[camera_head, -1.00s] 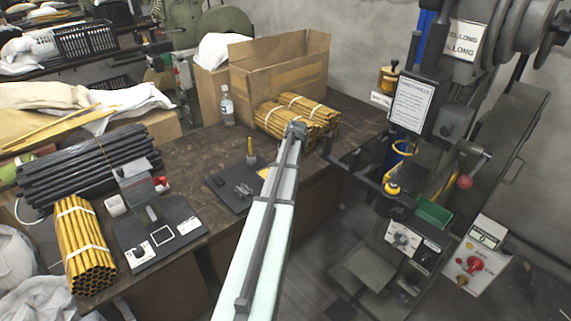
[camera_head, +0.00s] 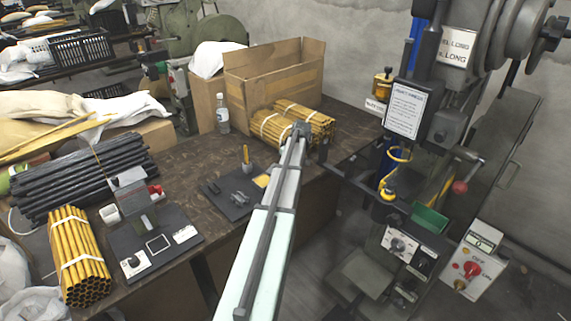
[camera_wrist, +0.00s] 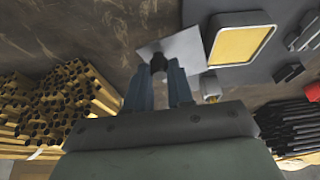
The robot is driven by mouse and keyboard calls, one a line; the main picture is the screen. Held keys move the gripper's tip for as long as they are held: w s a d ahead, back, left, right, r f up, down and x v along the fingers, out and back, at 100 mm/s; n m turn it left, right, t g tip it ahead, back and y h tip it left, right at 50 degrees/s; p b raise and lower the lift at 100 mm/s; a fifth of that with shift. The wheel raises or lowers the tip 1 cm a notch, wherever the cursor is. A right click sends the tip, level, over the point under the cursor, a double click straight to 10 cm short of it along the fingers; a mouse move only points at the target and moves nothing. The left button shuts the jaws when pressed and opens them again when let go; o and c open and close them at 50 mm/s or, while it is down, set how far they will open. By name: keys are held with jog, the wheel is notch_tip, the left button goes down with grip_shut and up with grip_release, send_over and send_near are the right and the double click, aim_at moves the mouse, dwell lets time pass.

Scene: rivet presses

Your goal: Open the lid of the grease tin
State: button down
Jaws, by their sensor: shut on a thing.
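The grease tin (camera_wrist: 240,46) is a shallow rectangular tin with a grey rim, open on top and filled with yellow. It lies on a dark mat. In the head view the tin (camera_head: 262,181) shows only as a small yellow patch beside my arm. The lid (camera_wrist: 178,50) is a thin pale square plate with a small black knob (camera_wrist: 158,62). My gripper (camera_wrist: 158,72) is shut on this knob. The lid is off the tin, beside it over the brown tabletop. I cannot tell whether it touches the table. My fingertips are hidden in the head view.
The dark mat (camera_head: 228,205) also bears a small cup with a yellow stick (camera_head: 246,160) and dark parts. Bundled yellow tubes (camera_head: 272,127) and a cardboard box (camera_head: 272,85) stand behind my arm. A press (camera_head: 430,130) stands right. Bare tabletop (camera_head: 185,165) shows left.

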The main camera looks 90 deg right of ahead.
jog(key=c, duration=1)
grip_release()
jog(key=v, duration=0.7)
jog(key=shift+s+r, duration=0.1)
jog(key=shift+r, duration=0.1)
